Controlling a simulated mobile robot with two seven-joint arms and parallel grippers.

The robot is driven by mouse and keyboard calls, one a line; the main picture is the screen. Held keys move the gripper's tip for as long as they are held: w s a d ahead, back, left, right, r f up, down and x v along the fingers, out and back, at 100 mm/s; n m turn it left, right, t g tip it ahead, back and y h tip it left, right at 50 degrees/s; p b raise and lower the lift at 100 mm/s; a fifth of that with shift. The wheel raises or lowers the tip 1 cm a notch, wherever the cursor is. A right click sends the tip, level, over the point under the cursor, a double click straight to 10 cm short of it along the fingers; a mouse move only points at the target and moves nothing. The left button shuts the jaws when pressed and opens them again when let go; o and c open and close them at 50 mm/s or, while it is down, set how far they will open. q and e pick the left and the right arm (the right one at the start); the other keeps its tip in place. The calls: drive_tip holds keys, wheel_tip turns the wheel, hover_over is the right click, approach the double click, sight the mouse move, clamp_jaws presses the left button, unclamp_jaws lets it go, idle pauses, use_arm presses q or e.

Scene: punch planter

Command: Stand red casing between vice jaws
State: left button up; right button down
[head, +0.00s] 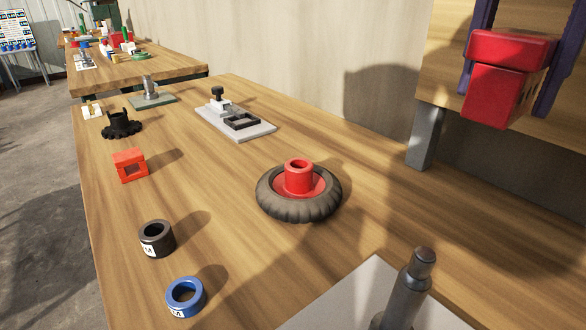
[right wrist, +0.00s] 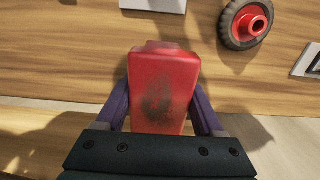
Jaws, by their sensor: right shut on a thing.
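The red casing (head: 507,90) is a blocky red body at the upper right of the head view. My right gripper (head: 503,104) is shut on it, with a purple finger on each side, and holds it above the table. In the right wrist view the casing (right wrist: 163,95) sits between both fingers, with a dark patch on its face. A grey plate (head: 262,131) with a black rectangular frame and a black knob lies at the back of the table; I cannot tell whether it is the vice. No vice jaws show clearly. My left gripper is out of view.
A black tyre (head: 268,208) with a red hub lies mid-table. A pale plate (head: 335,300) with a grey post (head: 405,290) is at the front. A black ring (head: 157,239), blue ring (head: 185,298) and orange-red block (head: 130,167) line the left. A grey upright (head: 425,137) stands right.

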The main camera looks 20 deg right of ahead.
drive_tip(key=b, duration=0.2)
hover_over(437, 257)
wheel_tip(437, 257, down, 6)
drive_tip(key=f, duration=0.1)
wheel_tip(437, 257, down, 8)
drive_tip(key=shift+r, duration=0.1)
drive_tip(key=shift+f+b, duration=0.35)
drive_tip(key=shift+f, duration=2.15)
drive_tip(key=shift+f, duration=0.2)
unclamp_jaws()
drive_tip(key=shift+r, duration=0.1)
